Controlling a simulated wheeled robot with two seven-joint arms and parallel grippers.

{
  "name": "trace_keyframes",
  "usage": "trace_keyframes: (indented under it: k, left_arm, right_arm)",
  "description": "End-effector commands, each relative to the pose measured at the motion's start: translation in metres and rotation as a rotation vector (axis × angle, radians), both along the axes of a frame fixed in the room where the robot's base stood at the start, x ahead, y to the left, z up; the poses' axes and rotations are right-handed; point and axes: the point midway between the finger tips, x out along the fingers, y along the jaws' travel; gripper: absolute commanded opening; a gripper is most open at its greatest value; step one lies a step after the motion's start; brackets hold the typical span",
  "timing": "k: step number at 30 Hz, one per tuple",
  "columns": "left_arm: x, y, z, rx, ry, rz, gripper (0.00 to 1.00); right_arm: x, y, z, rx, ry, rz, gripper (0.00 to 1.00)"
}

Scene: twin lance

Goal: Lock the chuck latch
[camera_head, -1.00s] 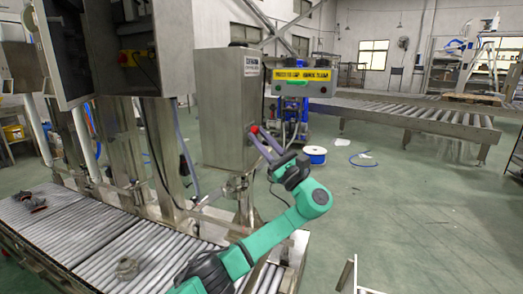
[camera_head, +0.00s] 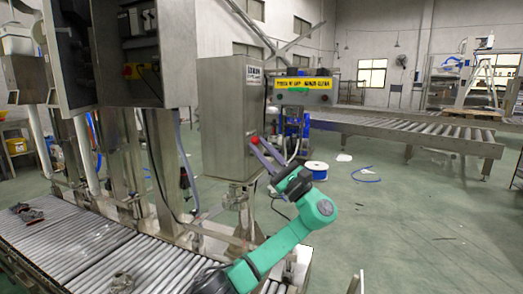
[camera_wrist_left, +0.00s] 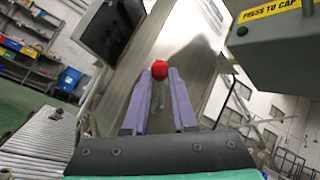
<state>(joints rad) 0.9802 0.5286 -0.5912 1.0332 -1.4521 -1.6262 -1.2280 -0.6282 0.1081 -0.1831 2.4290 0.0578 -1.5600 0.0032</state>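A small red knob (camera_head: 254,139) sits at the side of the steel box (camera_head: 224,125). It also shows in the left wrist view (camera_wrist_left: 159,69), with a thin greyish rod below it. I take it to be the chuck latch's handle, but the latch body cannot be made out. My left gripper (camera_head: 262,147) points at the knob from the right, its purple fingers reaching up to it. In the wrist view the fingers (camera_wrist_left: 160,80) are parted, with the knob between or just beyond the tips; contact cannot be told. My right gripper is not in view.
A roller conveyor (camera_head: 75,250) runs below at left. A blue spool (camera_head: 316,170) stands on the open floor.

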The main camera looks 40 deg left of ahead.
Motion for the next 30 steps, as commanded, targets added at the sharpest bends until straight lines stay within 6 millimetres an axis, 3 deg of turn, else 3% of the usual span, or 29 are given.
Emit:
trace_keyframes:
  k: [13, 24, 30]
  left_arm:
    - [0.001, -0.008, -0.007, -0.001, 0.002, -0.001, 0.37]
    - [0.008, -0.09, -0.068, -0.002, 0.004, -0.002, 0.37]
    - [0.009, -0.115, -0.086, 0.001, 0.001, 0.0, 0.37]
  right_arm:
    - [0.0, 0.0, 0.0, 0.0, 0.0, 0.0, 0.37]
    - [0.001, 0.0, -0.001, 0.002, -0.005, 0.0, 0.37]
    - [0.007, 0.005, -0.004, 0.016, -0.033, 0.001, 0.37]
